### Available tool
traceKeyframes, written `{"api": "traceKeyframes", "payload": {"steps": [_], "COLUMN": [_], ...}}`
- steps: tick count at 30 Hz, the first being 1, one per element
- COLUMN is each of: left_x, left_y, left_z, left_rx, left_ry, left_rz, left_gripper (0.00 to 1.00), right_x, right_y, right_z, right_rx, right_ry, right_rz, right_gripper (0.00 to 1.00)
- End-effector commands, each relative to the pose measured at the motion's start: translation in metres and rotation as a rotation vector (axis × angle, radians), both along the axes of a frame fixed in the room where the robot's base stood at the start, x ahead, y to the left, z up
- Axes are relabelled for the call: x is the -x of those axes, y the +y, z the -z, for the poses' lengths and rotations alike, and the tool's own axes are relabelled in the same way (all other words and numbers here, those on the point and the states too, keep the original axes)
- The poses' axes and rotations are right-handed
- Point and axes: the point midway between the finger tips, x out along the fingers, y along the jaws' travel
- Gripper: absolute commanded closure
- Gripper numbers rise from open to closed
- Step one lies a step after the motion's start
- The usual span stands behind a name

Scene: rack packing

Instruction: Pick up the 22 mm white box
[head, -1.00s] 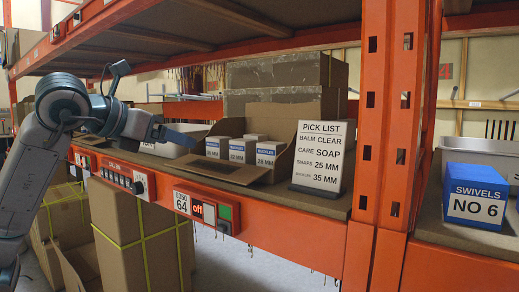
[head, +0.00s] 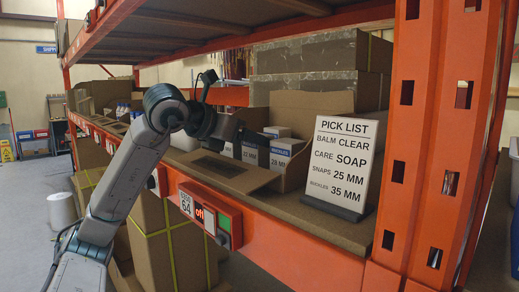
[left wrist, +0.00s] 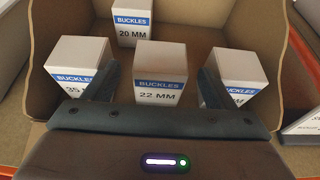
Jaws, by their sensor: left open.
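The white 22 mm box (left wrist: 160,62) with a blue "BUCKLES" band stands upright in an open cardboard bin (left wrist: 215,22), centred in the left wrist view. My left gripper (left wrist: 158,82) is open, with one finger to each side of this box; I cannot tell whether they touch it. A 35 mm box (left wrist: 78,54) stands left of the fingers, and another white box (left wrist: 238,68) with a partly hidden label stands right. A 20 mm box (left wrist: 132,12) stands behind. In the head view my left gripper (head: 244,132) is at the bin on the orange rack. My right gripper is not in view.
A pick list sign (head: 342,160) stands right of the bin, near an orange rack post (head: 425,150). The bin's cardboard flap (head: 222,170) lies toward the shelf's front edge. Another shelf (head: 200,45) is overhead.

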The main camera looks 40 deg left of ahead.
Motion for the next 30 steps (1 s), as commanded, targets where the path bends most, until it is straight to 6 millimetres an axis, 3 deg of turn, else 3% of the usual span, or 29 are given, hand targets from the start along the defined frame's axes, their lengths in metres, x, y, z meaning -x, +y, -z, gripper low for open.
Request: {"api": "traceKeyframes", "payload": {"steps": [7, 17, 25, 30], "left_x": [-0.032, -0.039, -0.039, -0.039], "left_y": [-0.003, -0.003, -0.003, -0.003], "left_z": [0.015, 0.020, 0.020, 0.019], "left_rx": [0.002, -0.001, -0.001, -0.001], "left_ry": [0.002, 0.000, 0.001, 0.000], "left_rz": [0.003, 0.000, 0.001, 0.001], "left_gripper": [0.22, 0.22, 0.73, 0.75], "right_x": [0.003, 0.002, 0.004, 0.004], "right_y": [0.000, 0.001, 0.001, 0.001], "right_z": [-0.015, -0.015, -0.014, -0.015], "right_rx": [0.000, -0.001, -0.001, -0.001], "right_ry": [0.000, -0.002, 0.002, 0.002], "right_rz": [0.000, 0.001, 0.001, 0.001], "right_gripper": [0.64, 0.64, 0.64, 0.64]}}
